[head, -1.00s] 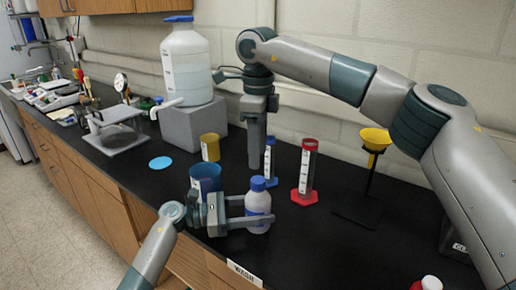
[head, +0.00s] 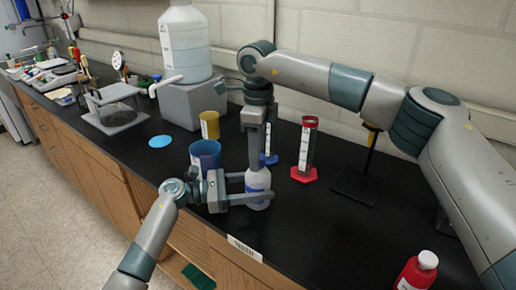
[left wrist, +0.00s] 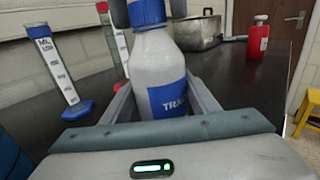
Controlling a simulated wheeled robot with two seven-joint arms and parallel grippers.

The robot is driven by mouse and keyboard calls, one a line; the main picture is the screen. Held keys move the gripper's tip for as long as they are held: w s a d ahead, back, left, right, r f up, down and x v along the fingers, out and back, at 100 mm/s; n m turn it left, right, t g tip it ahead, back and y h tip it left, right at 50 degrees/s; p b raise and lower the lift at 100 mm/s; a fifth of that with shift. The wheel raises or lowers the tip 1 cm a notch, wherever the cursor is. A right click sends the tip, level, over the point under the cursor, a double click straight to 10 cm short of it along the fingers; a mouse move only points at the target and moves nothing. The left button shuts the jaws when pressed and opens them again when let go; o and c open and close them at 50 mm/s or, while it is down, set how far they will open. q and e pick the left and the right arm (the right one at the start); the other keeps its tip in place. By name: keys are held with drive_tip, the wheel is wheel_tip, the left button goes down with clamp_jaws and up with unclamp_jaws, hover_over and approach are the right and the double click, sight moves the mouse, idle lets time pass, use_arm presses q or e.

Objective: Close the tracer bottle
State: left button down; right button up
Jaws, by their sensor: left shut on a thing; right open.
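The tracer bottle (head: 257,184) is white with a blue label and stands upright near the bench's front edge. My left gripper (head: 262,190) is shut around its body from the left. In the left wrist view the bottle (left wrist: 157,75) sits between the left fingers, and its blue cap (left wrist: 147,12) is on the neck; how tightly it sits cannot be told. My right gripper (head: 256,164) points straight down over the bottle and hides the cap in the head view. In the left wrist view its dark fingertips (left wrist: 148,10) are open, one on each side of the cap.
A blue cup (head: 205,154) stands just left of the bottle. A blue-based cylinder (head: 268,150) and a red cylinder (head: 306,150) stand behind. A red bottle (head: 416,272) is at front right. The bench between is clear.

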drive_tip(key=c, duration=1.1)
drive_tip(key=o, duration=1.2)
drive_tip(key=shift+r, duration=0.1)
wheel_tip(320, 180, up, 12)
drive_tip(key=shift+f, duration=0.1)
use_arm(q)
drive_tip(key=c, duration=0.6)
unclamp_jaws()
